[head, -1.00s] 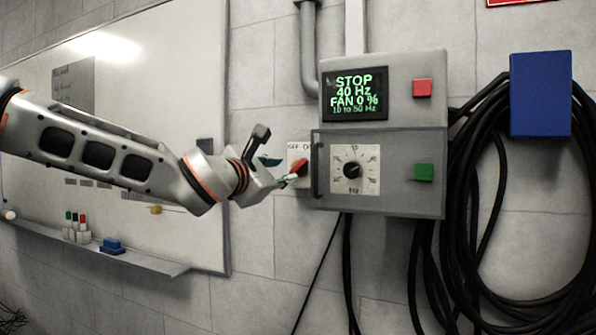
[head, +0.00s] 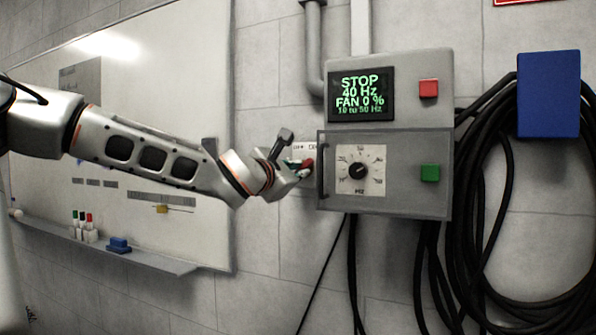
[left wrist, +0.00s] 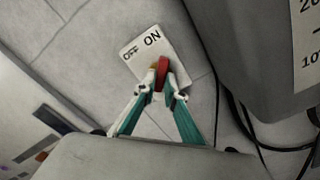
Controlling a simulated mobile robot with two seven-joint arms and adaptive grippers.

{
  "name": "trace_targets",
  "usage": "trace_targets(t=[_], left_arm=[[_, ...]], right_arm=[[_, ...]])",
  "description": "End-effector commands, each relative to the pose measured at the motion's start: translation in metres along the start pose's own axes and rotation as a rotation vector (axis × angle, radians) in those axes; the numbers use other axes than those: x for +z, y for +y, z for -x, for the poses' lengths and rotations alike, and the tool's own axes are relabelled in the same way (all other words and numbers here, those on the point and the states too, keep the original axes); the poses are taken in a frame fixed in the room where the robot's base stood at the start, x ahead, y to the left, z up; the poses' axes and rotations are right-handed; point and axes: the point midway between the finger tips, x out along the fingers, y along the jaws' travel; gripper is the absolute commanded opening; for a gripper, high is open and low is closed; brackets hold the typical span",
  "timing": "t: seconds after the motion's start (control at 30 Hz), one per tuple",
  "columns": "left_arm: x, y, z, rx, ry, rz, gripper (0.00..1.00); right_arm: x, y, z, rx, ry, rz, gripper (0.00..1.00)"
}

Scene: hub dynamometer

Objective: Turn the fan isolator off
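The fan isolator is a white plate (left wrist: 146,46) marked OFF and ON with a red handle (left wrist: 162,68), on the wall just left of the control box. In the left wrist view the handle's upper end points nearer the ON mark than the OFF mark. In the head view the red handle (head: 308,164) is partly hidden by my gripper. My left gripper (left wrist: 163,88) has its green and white fingers drawn close on both sides of the red handle; in the head view it (head: 298,166) reaches the isolator from the left. My right gripper is not in view.
The grey control box (head: 437,62) has a display (head: 361,95) reading STOP, 40 Hz, FAN 0 %. It carries a dial (head: 358,171), a red button (head: 429,89) and a green button (head: 430,173). Black cables (head: 465,230) hang at right. A whiteboard (head: 190,75) is behind my left arm.

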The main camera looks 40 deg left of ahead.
Motion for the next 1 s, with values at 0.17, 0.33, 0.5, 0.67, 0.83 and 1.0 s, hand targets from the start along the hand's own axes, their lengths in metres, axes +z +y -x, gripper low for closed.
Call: trace_targets(t=[0.17, 0.33, 0.5, 0.67, 0.83, 1.0], left_arm=[[0.0, 0.0, 0.0, 0.0, 0.0, 0.001, 0.0], [-0.001, 0.0, 0.0, 0.0, 0.0, 0.024, 0.0], [-0.002, -0.002, 0.0, -0.001, 0.002, 0.095, 0.0], [-0.002, -0.002, -0.001, -0.001, 0.002, 0.209, 0.0], [-0.003, -0.003, -0.001, -0.001, 0.002, 0.365, 0.0], [-0.002, -0.002, -0.001, -0.001, 0.002, 0.529, 0.0]], right_arm=[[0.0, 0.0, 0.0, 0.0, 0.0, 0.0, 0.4], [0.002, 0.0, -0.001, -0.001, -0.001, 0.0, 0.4], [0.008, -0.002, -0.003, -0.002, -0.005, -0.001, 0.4], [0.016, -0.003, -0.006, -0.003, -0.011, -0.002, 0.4], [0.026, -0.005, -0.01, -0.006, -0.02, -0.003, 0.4], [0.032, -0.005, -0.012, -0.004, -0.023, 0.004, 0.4]])
